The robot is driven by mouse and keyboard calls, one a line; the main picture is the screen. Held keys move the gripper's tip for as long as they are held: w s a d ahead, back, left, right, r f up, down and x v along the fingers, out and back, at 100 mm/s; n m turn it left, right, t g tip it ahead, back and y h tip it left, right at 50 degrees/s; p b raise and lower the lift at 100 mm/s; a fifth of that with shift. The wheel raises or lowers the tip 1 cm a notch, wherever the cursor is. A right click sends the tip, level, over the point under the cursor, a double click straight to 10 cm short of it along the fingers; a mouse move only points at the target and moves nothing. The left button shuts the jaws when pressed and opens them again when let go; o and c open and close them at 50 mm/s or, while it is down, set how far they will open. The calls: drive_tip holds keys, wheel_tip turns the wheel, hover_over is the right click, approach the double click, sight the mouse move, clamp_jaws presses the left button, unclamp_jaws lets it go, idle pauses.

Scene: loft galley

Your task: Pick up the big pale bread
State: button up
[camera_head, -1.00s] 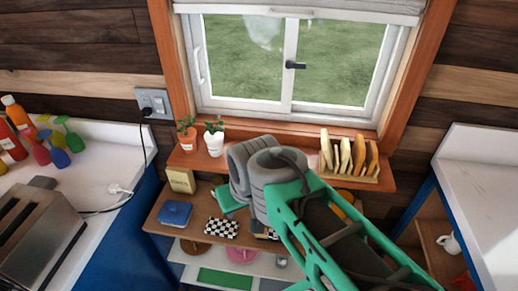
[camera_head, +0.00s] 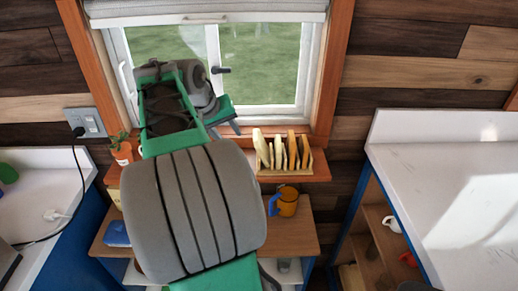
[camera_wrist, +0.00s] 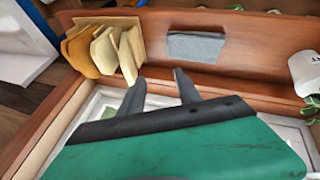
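Several bread slices stand upright in a wooden rack on the windowsill shelf. The big pale bread (camera_head: 262,147) is at the rack's left end in the head view, and at the right end of the row in the wrist view (camera_wrist: 128,58). Its lower part is hidden by the rack. My gripper (camera_head: 226,128) is in front of the window, to the left of the rack. In the wrist view my gripper (camera_wrist: 160,82) has its two fingers apart with nothing between them. The left finger appears close to the pale bread there; I cannot tell whether they touch.
A grey flat item (camera_wrist: 196,47) lies on the shelf beside the rack. A white plant pot (camera_wrist: 303,72) stands farther along. The window frame (camera_head: 322,70) rises close behind my gripper. The white counter (camera_head: 440,180) at right is mostly clear.

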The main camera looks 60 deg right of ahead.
sight(255, 137)
drive_tip(key=shift+m+g, duration=0.7)
drive_tip(key=shift+m, duration=0.1)
drive_tip(key=s+d, duration=0.4)
drive_tip(key=s, duration=0.1)
drive_tip(key=shift+d+f, duration=0.15)
drive_tip(key=shift+d, duration=0.25)
drive_tip(key=x, duration=0.6)
drive_tip(key=shift+d+f+p, duration=0.1)
drive_tip(key=shift+f+p, duration=0.3)
drive_tip(key=shift+f, duration=0.05)
drive_tip(key=shift+w, duration=0.1)
clamp_jaws()
